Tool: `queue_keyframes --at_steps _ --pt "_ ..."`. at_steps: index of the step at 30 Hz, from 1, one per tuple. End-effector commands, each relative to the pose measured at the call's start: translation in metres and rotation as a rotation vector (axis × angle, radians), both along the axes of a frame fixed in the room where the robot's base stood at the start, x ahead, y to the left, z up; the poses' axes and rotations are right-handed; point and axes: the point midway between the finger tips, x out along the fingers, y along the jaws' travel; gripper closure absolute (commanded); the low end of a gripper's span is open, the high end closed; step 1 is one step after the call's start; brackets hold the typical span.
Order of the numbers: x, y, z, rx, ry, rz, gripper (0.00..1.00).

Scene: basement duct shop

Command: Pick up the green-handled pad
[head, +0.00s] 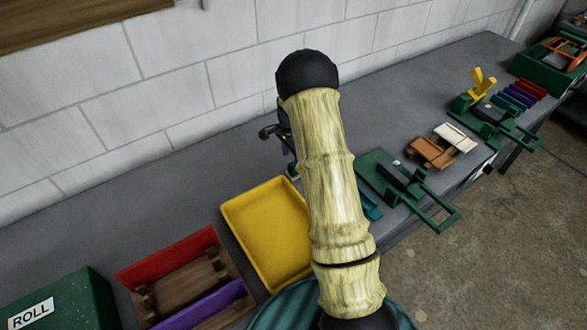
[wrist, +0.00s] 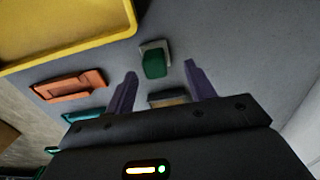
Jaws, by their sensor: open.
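The green-handled pad (wrist: 154,64) shows in the wrist view, a dark green block handle on a pale grey plate, lying on the grey bench. My gripper (wrist: 160,69) is open, its two purple fingers apart and empty. The pad appears between and just beyond the fingertips; I cannot tell the height gap. In the head view my arm hides most of the gripper (head: 283,136). A small bit of green beside it there may be the pad.
A yellow tray (head: 262,232) stands beside the pad. An orange piece (wrist: 69,85), a teal piece and a tan-topped block (wrist: 168,98) lie nearby. Green clamp-like tools (head: 405,190) lie right. A block wall runs behind.

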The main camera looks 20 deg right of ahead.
Motion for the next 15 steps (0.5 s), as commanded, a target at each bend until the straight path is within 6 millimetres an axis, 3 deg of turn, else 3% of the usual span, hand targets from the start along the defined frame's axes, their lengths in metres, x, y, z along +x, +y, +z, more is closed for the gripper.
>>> queue_keyframes --at_steps 10,15 --pt "-0.001 0.000 -0.002 0.000 0.000 0.000 0.45" --pt "-0.006 -0.003 -0.018 0.001 0.005 0.000 0.45"
